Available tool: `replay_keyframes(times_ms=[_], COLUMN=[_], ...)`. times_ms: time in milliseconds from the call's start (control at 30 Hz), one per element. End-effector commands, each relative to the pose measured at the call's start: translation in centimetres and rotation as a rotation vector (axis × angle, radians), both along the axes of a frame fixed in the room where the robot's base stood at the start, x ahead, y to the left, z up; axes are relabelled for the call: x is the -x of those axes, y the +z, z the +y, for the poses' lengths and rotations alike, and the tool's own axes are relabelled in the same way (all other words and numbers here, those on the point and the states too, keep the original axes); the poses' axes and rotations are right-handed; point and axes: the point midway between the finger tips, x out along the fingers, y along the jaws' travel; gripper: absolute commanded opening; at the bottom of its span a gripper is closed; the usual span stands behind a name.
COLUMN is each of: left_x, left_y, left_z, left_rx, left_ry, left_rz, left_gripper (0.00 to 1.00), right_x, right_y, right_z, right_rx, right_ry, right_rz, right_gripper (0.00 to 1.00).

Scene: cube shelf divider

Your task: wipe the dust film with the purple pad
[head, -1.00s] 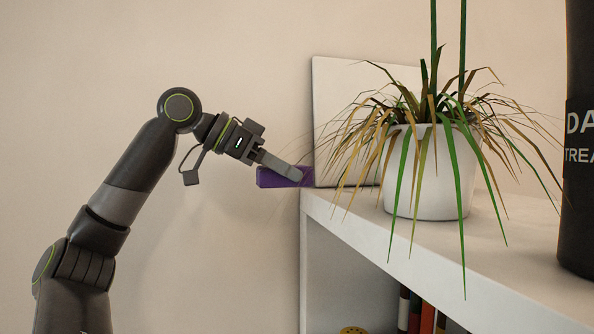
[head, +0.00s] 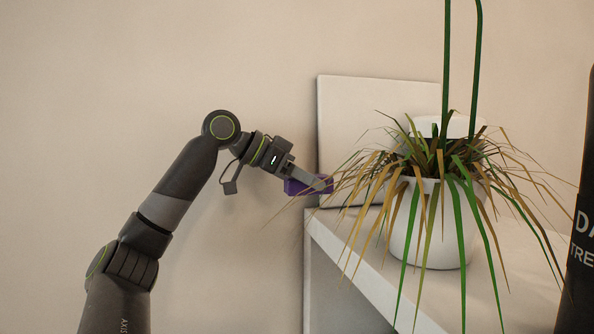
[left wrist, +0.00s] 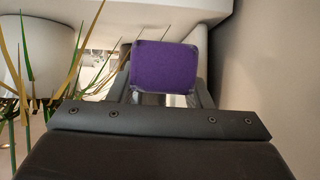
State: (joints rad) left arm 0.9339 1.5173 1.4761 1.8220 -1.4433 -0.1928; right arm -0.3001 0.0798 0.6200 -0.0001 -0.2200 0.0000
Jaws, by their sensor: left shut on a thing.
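The purple pad (head: 308,186) is a small block at the shelf's left end, in front of a pale panel. My left gripper (head: 318,182) is shut on it. In the left wrist view the pad (left wrist: 164,66) sits between the two fingers, with its flat face toward the camera. I cannot tell whether the pad touches the shelf top or the panel. I cannot make out a dust film in either view. My right gripper is not in view.
A potted plant (head: 428,235) with long drooping leaves stands on the white shelf (head: 345,240), just right of the pad. A pale panel (head: 350,130) stands behind. Open wall lies left.

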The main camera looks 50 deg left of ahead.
Motion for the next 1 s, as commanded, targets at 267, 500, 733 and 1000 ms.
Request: replay_keyframes(times_ms=[267, 500, 733, 1000], left_x=[-2.4, -4.7, -6.3, -6.8], left_y=[-2.1, -2.7, -3.5, -3.9], left_z=[-1.3, -2.6, -3.3, -3.5], left_rx=[0.002, 0.002, 0.002, 0.000], left_ry=[-0.002, -0.003, -0.001, 0.000], left_rz=[0.001, 0.001, 0.000, -0.001], left_gripper=[0.18, 0.18, 0.18, 0.18], right_x=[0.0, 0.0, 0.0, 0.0], right_y=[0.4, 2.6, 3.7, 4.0], right_z=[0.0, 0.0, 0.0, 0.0], right_rx=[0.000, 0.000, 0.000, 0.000], right_ry=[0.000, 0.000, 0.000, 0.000], right_rz=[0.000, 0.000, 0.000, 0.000], right_gripper=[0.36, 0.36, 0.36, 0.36])
